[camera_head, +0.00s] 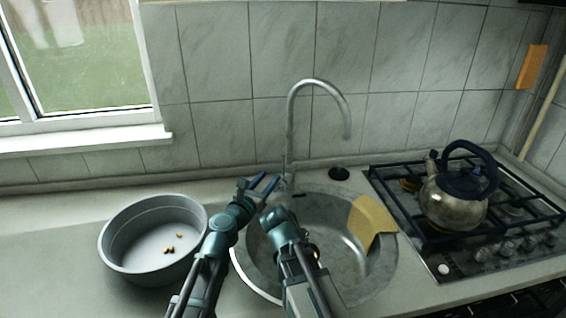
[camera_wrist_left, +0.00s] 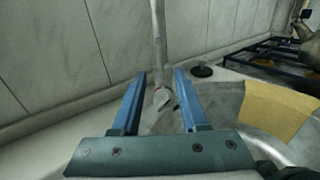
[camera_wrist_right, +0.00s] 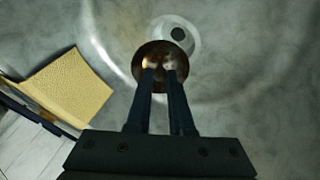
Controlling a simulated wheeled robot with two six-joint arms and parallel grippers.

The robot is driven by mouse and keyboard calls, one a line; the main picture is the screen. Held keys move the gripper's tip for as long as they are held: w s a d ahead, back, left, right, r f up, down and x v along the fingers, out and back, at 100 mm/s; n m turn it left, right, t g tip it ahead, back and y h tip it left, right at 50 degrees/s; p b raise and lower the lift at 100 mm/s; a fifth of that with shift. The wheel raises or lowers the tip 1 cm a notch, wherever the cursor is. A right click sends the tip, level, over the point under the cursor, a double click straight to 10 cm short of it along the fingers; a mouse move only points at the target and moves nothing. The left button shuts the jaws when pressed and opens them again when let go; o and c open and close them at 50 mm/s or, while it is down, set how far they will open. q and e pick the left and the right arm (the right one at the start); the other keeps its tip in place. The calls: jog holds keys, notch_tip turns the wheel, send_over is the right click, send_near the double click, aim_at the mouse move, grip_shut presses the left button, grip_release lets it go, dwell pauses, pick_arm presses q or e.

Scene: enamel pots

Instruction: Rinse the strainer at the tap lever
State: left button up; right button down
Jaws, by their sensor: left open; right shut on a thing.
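My left gripper (camera_head: 262,183) is open beside the foot of the tap (camera_head: 290,125). In the left wrist view its two blue fingers (camera_wrist_left: 155,100) stand on either side of the tap lever (camera_wrist_left: 162,97), with gaps visible. My right gripper (camera_wrist_right: 163,78) is shut on the small copper-coloured round strainer (camera_wrist_right: 148,57) and holds it over the sink (camera_wrist_right: 240,60), near the drain (camera_wrist_right: 178,34). In the head view my right arm hides most of the strainer. No water shows at the spout.
A grey basin (camera_head: 118,255) with several small brown bits stands left of the sink. A yellow cloth (camera_head: 372,222) hangs over the sink's right rim. A kettle (camera_head: 455,200) stands on the hob (camera_head: 405,205) at right. A black plug (camera_head: 339,174) lies behind the sink.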

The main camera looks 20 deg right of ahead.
aim_at(283, 162)
pick_arm(q)
jog(key=x, duration=1.1)
grip_shut()
dwell(1.1)
